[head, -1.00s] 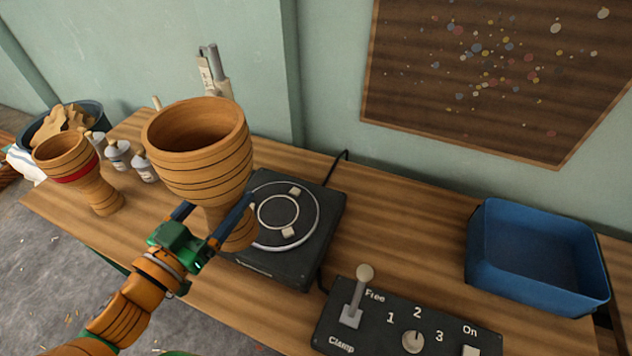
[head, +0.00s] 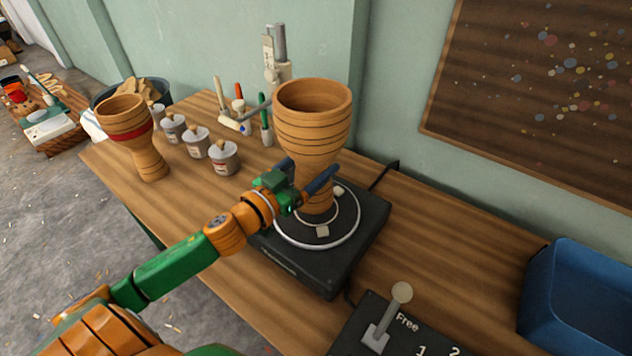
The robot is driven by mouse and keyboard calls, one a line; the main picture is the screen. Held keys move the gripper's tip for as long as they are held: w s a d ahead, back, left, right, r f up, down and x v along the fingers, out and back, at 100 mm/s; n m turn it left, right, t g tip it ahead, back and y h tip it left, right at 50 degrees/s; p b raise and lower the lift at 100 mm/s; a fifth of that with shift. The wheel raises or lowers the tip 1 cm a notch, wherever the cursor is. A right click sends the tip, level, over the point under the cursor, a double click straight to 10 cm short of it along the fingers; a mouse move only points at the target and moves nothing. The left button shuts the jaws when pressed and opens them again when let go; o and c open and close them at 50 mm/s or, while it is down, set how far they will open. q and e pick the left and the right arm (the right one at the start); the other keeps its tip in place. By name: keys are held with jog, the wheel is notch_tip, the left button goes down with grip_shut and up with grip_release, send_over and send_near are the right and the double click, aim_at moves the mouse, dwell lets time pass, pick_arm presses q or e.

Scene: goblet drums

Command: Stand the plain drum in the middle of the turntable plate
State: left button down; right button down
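The plain drum (head: 312,115) is a tan wooden goblet with dark grooved lines and no red band. It is upright over the turntable plate (head: 347,236), its foot appearing inside the pale rings. I cannot tell whether the foot touches the plate. My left gripper (head: 306,180) comes in from the left with its blue fingers on either side of the drum's narrow waist, shut on it. The turntable is a black box with pale clamp blocks on the plate; the drum hides part of the rings. My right gripper is not in view.
A red-banded drum (head: 125,125) stands at the table's left end. Several small pots (head: 222,157) and tools (head: 266,120) are behind the turntable's left side. A control box with a lever (head: 388,318) is at the front, and a blue tray (head: 580,300) is at the right.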

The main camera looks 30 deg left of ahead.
pick_arm(q)
jog(key=shift+w+f, duration=0.35)
jog(key=shift+w+f+b, duration=0.15)
jog(key=shift+f+b, duration=0.2)
jog(key=shift+f, duration=0.6)
jog(key=shift+w+f+b, duration=0.1)
jog(key=shift+f+b, duration=0.2)
jog(key=shift+f, duration=0.6)
jog(key=shift+d+f, duration=0.1)
jog(key=shift+f, duration=0.05)
grip_release()
jog(key=shift+s+r, duration=0.1)
jog(key=shift+r, duration=0.1)
jog(key=shift+s+f, duration=0.15)
jog(key=shift+s, duration=0.15)
jog(key=s+a, duration=0.2)
jog(key=s, duration=0.9)
jog(key=shift+a, duration=0.2)
